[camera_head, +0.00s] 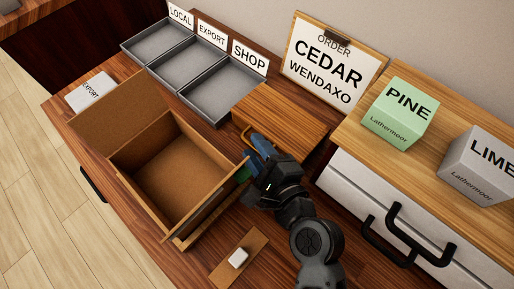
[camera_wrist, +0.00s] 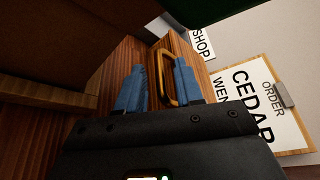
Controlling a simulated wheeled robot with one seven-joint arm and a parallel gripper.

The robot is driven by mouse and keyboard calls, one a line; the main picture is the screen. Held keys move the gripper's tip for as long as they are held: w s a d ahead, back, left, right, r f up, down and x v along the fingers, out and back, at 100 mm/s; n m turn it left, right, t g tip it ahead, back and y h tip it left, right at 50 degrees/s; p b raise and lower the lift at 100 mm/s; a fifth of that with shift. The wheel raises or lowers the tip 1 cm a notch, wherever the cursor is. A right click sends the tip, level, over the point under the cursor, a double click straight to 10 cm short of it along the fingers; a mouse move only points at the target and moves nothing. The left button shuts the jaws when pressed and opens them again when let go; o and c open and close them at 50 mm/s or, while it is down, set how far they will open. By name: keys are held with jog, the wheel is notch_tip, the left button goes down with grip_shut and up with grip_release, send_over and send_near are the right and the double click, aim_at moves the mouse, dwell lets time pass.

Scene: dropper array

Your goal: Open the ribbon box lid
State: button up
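The ribbon box appears to be the striped wooden box (camera_head: 284,116) right of the open carton; no label shows on it. Its lid looks shut. A brass loop handle (camera_head: 245,134) is on its near left side, and it also shows in the wrist view (camera_wrist: 163,78). My gripper (camera_head: 254,143) is low beside this handle, between the box and the carton. In the wrist view my blue fingers (camera_wrist: 158,84) stand apart with the handle in the gap, nearer the right finger. Contact with the handle cannot be told.
An open, empty cardboard carton (camera_head: 120,160) stands close left of my gripper. Grey trays (camera_head: 186,106) lie behind. An order board (camera_head: 333,97) reads CEDAR WENDAXO. Green PINE (camera_head: 397,113) and grey LIME (camera_head: 478,166) boxes sit on a drawer unit at right. A small white block (camera_head: 238,257) lies in front.

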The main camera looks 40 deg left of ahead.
grip_shut()
dwell(0.4)
